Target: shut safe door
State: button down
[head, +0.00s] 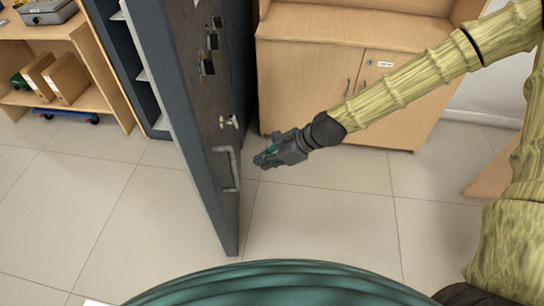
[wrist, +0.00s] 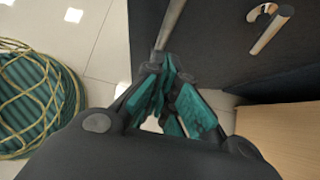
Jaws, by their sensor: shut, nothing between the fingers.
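The safe door (head: 190,120) is a tall dark panel that stands open, its edge towards me in the head view. Its outer face is on the right and bears a pale upright pull handle (head: 232,168) and a small metal lever (head: 230,122). My gripper (head: 262,161) is shut and empty, just to the right of that face near the pull handle. In the wrist view the teal fingers (wrist: 172,72) are close to the handle bar (wrist: 171,24); I cannot tell if they touch. The dark door (wrist: 225,45) and the lever (wrist: 272,27) show to the right. The safe body (head: 150,70) is partly hidden behind the door.
A wooden cabinet (head: 305,70) stands behind my gripper at the right. A wooden shelf unit (head: 20,98) with binders (head: 68,80) and a grey box (head: 48,12) stands at the left. Tiled floor (head: 80,215) is clear to the left of the door.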

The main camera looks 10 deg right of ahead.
jog(key=shift+w+a+f, duration=0.2)
jog(key=shift+w+a, duration=0.05)
jog(key=shift+a, duration=0.55)
jog(key=shift+w+a+f, duration=0.15)
jog(key=shift+w+a, duration=0.15)
jog(key=shift+a, duration=0.55)
jog(key=shift+w+a+f, duration=0.2)
jog(key=shift+w+a, duration=0.05)
jog(key=shift+a, duration=0.55)
